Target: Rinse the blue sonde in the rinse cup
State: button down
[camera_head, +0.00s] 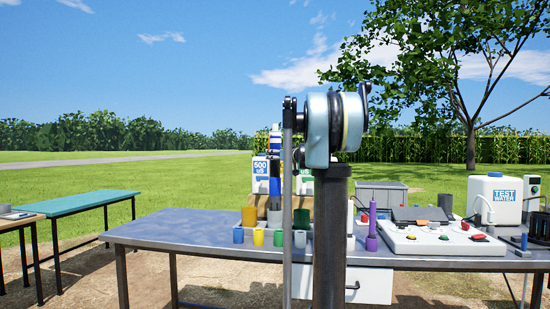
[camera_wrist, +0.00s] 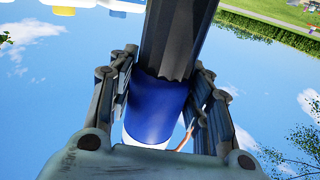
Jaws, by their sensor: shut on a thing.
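My gripper (camera_wrist: 165,65) is shut on the blue sonde (camera_wrist: 155,108) in the wrist view, with a finger on each side of it. The sonde has a blue cylindrical part close to the palm and a long dark grey ribbed body running out of the top of the picture. Its far end is out of view there. Several cups stand at the table's near edge; I cannot tell which is the rinse cup.
The cups include a large yellow one (camera_head: 249,216) and a small blue one (camera_head: 238,235). A bottle marked 500 uS (camera_head: 260,170) stands behind. A purple sonde (camera_head: 372,215) stands right of my arm, near a white panel (camera_head: 430,243). The table's left part (camera_head: 175,230) is clear.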

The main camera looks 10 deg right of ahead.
aim_at(278, 163)
jog(key=shift+f, duration=2)
dwell(4.2)
